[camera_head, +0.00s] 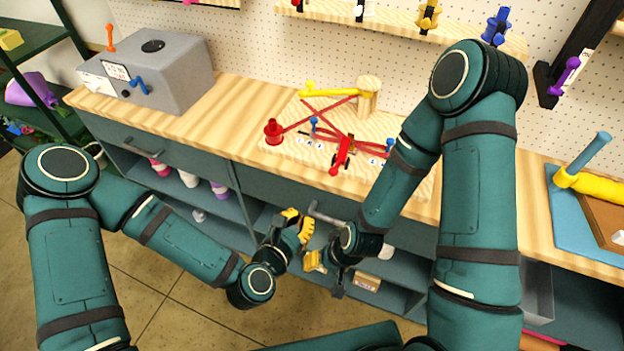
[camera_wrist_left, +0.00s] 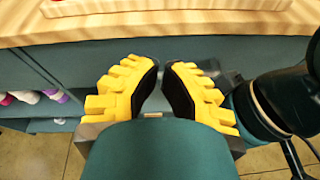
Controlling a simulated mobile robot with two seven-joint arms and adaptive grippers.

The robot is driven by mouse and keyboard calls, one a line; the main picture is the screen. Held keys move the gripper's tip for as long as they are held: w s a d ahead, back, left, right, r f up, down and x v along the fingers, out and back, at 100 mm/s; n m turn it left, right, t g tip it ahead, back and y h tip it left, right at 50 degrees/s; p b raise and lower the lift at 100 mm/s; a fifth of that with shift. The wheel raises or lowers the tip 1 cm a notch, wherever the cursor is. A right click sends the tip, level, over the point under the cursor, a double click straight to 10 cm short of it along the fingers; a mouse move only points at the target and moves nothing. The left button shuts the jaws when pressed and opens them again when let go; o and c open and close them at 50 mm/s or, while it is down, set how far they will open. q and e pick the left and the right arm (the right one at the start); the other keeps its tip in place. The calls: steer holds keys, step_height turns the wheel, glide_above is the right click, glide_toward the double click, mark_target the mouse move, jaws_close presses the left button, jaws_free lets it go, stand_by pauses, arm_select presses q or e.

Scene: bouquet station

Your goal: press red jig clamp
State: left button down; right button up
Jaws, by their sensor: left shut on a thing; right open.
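The red jig clamp (camera_head: 343,152) stands on a pale wooden board on the counter, with a red lever reaching toward the front edge. My left gripper (camera_head: 297,224) is low in front of the counter, apart from the clamp. Its yellow fingers also show in the left wrist view (camera_wrist_left: 160,85), close together; the thing between them is hidden. My right gripper (camera_head: 325,266) is open, below and beside the left one, in front of the shelves. The clamp does not show in the left wrist view.
The board (camera_head: 290,112) also carries crossed red strips, a red cylinder (camera_head: 273,132), a wooden post (camera_head: 368,94) and a yellow piece (camera_head: 328,90). A grey drawer handle (camera_head: 326,215) is beside my left gripper. A grey machine (camera_head: 170,72) stands left; the counter between is clear.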

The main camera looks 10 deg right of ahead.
arm_select(q)
steer(key=b+x, duration=0.2)
steer(key=x, duration=0.7)
steer(key=shift+w+d+f, duration=0.15)
steer(key=shift+w+d, duration=0.1)
steer(key=r, duration=0.1)
steer(key=w+d+r, duration=0.1)
steer(key=d+r, duration=0.1)
steer(key=shift+w+r+p, duration=0.15)
steer(key=shift+w+p, duration=0.15)
